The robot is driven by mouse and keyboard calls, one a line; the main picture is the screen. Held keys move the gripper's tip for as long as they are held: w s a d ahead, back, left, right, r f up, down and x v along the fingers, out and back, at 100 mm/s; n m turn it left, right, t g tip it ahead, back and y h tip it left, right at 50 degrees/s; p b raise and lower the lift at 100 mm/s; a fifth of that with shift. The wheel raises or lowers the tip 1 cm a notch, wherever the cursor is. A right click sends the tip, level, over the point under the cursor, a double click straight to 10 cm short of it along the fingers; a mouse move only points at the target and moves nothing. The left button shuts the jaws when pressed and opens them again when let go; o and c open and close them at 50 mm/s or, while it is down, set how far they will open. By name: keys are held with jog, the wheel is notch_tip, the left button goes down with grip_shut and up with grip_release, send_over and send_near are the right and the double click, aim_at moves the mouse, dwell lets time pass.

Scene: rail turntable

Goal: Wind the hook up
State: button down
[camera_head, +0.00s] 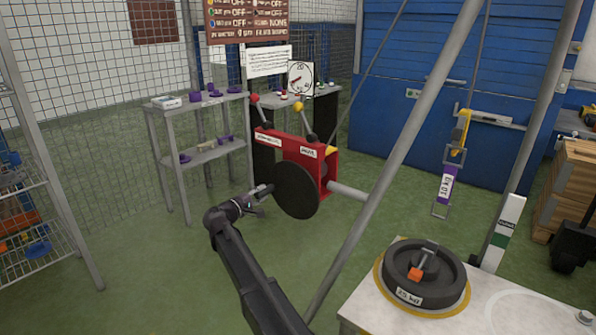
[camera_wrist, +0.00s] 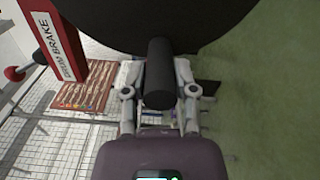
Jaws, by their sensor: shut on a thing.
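The yellow hook (camera_head: 459,135) hangs at the right, with a purple piece marked 10 kg (camera_head: 445,186) below it in line. The red winch (camera_head: 297,158) stands on the frame, with a round black disc (camera_head: 296,190) on its near side. My gripper (camera_head: 259,197) is at the disc's left edge. In the wrist view, my gripper (camera_wrist: 160,90) is shut on the black crank handle (camera_wrist: 159,68), one finger on each side. The handle stands out from the disc (camera_wrist: 155,20). In the head view my gripper largely hides the handle.
A black weight (camera_head: 424,275) sits on the white table (camera_head: 492,312) at the lower right. A sloping grey pole (camera_head: 400,150) stands right of the winch. A grey shelf (camera_head: 196,153) with purple parts is behind my gripper. Green floor lies open to the left.

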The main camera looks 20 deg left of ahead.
jog(key=shift+w+a+r, duration=0.1)
jog(key=shift+a+r, duration=0.05)
jog(key=shift+r+m+p, duration=1.3)
jog(key=shift+m+p, duration=0.05)
jog(key=shift+m, duration=0.45)
jog(key=shift+c, duration=1)
grip_release()
jog(key=shift+s+f, duration=0.1)
jog(key=shift+s, duration=0.1)
jog(key=v, duration=0.7)
jog(key=shift+s, duration=0.35)
jog(key=shift+a, duration=0.1)
